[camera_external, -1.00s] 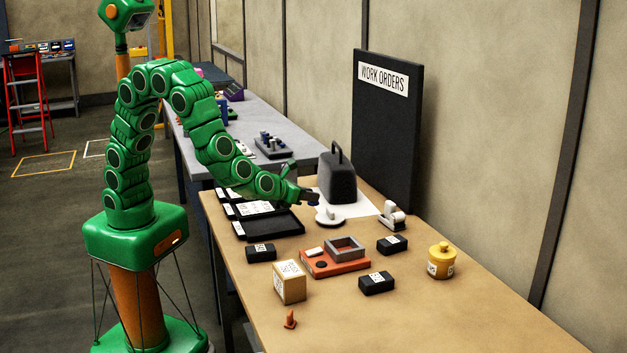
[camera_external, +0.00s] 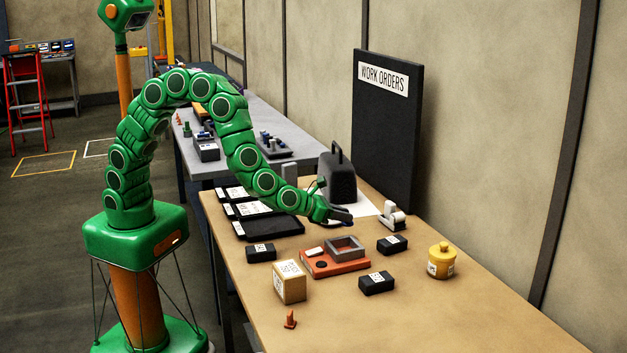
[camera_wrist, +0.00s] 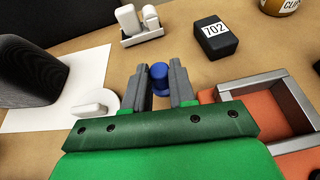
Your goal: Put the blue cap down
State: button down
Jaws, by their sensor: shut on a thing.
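The blue cap (camera_wrist: 159,76) is between the two grey fingers of my gripper (camera_wrist: 160,88) in the wrist view. My gripper is shut on it. How far the cap is above the table cannot be told. In the external view my gripper (camera_external: 342,217) is low over the table, between the dark case and the orange block; the cap itself is hidden there. The wooden table (camera_external: 470,310) is below.
A dark case (camera_external: 337,182) stands on white paper at the back. A white-and-grey holder (camera_external: 394,214), black labelled boxes (camera_external: 392,245), an orange block with a grey frame (camera_external: 335,264) and a yellow jar (camera_external: 441,261) are around. The right front of the table is clear.

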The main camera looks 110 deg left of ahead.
jog(key=shift+f, duration=2.65)
jog(key=shift+f, duration=0.1)
jog(key=c, duration=0.9)
grip_release()
jog(key=shift+c, duration=0.2)
jog(key=shift+d, duration=0.1)
jog(key=v, duration=1.2)
